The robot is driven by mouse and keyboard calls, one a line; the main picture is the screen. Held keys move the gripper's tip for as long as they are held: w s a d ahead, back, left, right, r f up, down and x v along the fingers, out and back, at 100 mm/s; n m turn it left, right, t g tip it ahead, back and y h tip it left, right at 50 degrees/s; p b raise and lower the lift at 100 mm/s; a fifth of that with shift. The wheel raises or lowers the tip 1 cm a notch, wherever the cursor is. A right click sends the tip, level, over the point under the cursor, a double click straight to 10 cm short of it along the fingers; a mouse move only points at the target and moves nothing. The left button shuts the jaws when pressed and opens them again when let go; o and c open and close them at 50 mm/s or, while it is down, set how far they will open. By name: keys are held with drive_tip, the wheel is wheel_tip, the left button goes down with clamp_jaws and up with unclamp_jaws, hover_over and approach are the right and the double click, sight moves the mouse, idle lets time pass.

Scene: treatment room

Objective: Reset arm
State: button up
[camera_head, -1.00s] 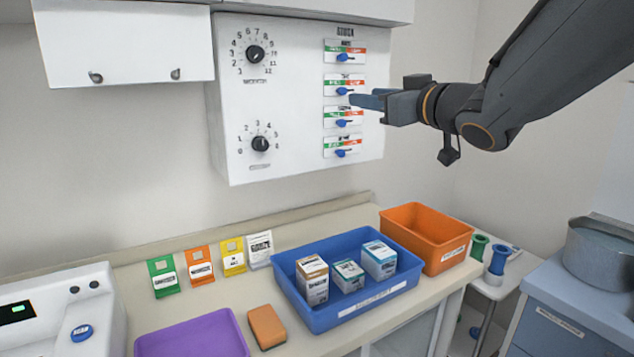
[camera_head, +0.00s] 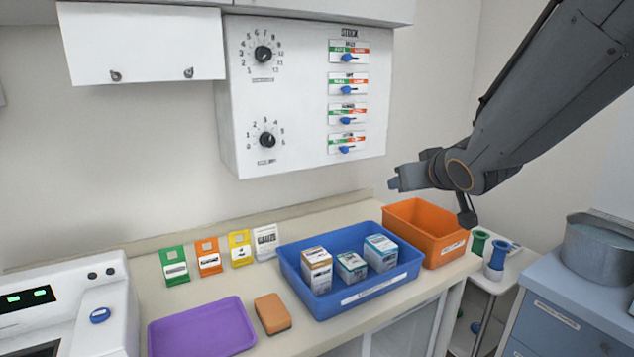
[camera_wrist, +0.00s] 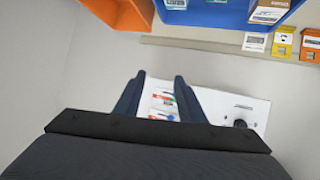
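My gripper (camera_head: 396,184) is in front of the wall, above the back of the orange bin and below the right side of the white stock panel (camera_head: 285,160). In the wrist view its two dark fingers (camera_wrist: 155,98) stand apart with nothing between them, and the panel (camera_wrist: 240,107) shows beyond them. The panel carries two black dials and a column of sliders with blue knobs. My arm reaches in from the upper right of the head view.
A blue bin (camera_head: 345,297) with three boxes stands on the counter beside an orange bin (camera_head: 449,259). A purple tray (camera_head: 200,328) and an orange-brown sponge (camera_head: 272,313) lie left. A metal pot (camera_head: 600,250) stands at right. Space around the gripper looks clear.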

drive_tip(key=s+d+f+m+g+h, duration=0.1)
drive_tip(key=s+f+g, duration=0.2)
drive_tip(key=s+f, duration=0.3)
drive_tip(key=s+d+f+m+g+h, duration=0.1)
drive_tip(key=s+f+g, duration=0.25)
drive_tip(key=f, duration=0.55)
drive_tip(key=s+a+f+g, duration=0.2)
drive_tip(key=s+f+g, duration=0.3)
drive_tip(key=s, duration=0.8)
wheel_tip(320, 180, down, 2)
drive_tip(key=shift+s+f+y, duration=0.15)
drive_tip(key=shift+s+y, duration=0.05)
drive_tip(key=shift+y, duration=0.1)
